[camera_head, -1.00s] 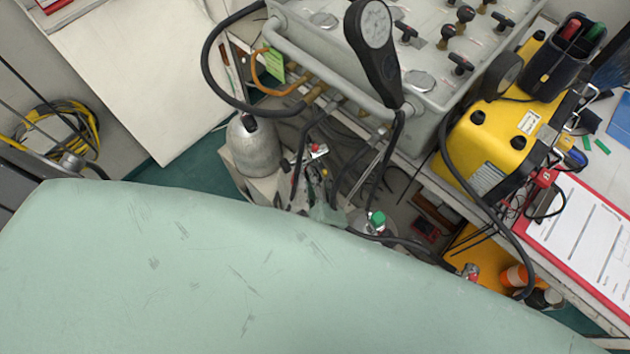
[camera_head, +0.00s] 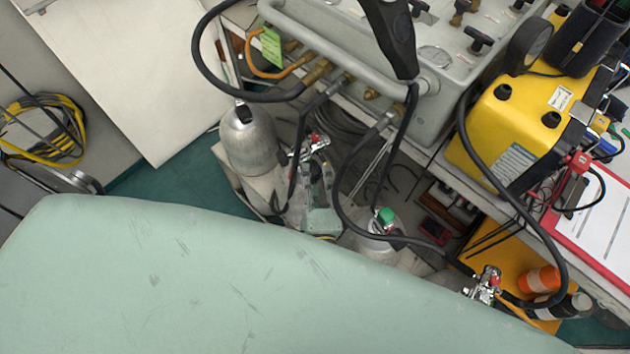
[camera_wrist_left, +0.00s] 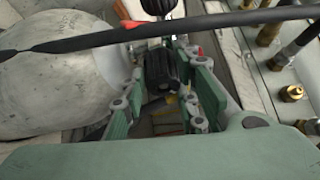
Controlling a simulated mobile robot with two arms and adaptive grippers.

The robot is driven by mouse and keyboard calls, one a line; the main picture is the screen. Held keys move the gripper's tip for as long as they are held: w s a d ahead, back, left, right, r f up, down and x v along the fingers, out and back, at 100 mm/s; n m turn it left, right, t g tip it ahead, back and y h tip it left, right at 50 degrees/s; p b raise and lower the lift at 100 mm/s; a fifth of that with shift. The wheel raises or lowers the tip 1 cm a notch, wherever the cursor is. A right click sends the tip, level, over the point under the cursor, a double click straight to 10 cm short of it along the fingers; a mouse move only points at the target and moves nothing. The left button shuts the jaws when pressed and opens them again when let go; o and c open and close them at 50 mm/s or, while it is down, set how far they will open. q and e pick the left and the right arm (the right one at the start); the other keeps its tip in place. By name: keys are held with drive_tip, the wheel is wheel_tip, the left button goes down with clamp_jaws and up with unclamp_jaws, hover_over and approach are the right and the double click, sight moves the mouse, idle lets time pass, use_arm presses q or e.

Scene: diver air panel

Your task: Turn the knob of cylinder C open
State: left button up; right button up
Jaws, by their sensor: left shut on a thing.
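My left gripper (camera_head: 313,165) is low among the cylinders below the panel, partly hidden by hoses. In the left wrist view its green fingers (camera_wrist_left: 165,85) are closed around a ribbed black knob (camera_wrist_left: 160,66). A valve with a red part (camera_head: 318,140) shows near the fingertips in the head view. A silver cylinder (camera_head: 250,145) with a black top stands to the left; a large grey rounded body (camera_wrist_left: 55,75) fills the wrist view's left. Another cylinder has a green knob (camera_head: 386,215). I cannot read any cylinder letter. My right gripper is out of view.
The grey air panel (camera_head: 440,65) with several knobs stands above. Black hoses (camera_head: 345,190) loop around the cylinders, and one dark hose (camera_wrist_left: 200,25) crosses the wrist view. A yellow case (camera_head: 510,125) and a red clipboard (camera_head: 600,215) are at the right. Another valve (camera_head: 487,285) is lower right.

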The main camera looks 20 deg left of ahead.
use_arm(q)
drive_tip(key=shift+s+f, duration=0.2)
drive_tip(key=shift+f, duration=0.15)
drive_tip(key=o, duration=0.9)
drive_tip(key=shift+o, duration=0.7)
drive_tip(key=shift+w+r, duration=0.15)
drive_tip(key=v, duration=1.2)
